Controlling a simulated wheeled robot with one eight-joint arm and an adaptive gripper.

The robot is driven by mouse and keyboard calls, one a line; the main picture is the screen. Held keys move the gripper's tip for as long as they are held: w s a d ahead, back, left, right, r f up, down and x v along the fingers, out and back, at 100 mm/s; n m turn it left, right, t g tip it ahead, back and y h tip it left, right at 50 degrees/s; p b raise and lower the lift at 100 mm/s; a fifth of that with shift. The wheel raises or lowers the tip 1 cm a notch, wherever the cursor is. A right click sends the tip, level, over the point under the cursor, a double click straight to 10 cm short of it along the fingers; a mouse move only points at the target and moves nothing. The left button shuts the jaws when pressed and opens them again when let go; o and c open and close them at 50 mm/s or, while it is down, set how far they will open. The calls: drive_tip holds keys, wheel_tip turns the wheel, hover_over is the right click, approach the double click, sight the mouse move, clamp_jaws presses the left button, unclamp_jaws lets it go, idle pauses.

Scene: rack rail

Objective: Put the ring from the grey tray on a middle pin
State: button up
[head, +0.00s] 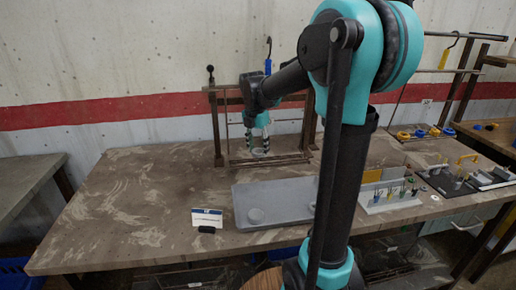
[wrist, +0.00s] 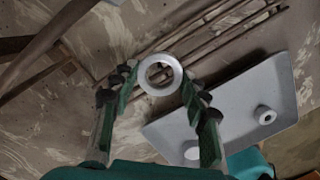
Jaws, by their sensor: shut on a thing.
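My gripper (head: 258,146) is shut on a pale grey ring (wrist: 147,85), held between its fingertips in the wrist view. The ring's hole faces the wrist camera. In the head view the gripper points down in front of a dark rack (head: 217,135) at the back of the table, with the ring (head: 259,154) at its tips. The grey tray (head: 285,193) lies nearer, right of the gripper; it also shows in the wrist view (wrist: 230,98). Round pale pieces (wrist: 264,115) remain on it. I cannot clearly make out a middle pin.
A small blue-and-white card (head: 207,217) stands left of the tray. A pale board with small coloured pieces (head: 390,197) lies to the right, beyond my arm. Thin dark rails (wrist: 215,28) run close behind the ring. The table's left part is clear.

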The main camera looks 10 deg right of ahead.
drive_tip(key=shift+f, duration=1.1)
drive_tip(key=shift+f, duration=0.35)
drive_tip(key=o, duration=1.2)
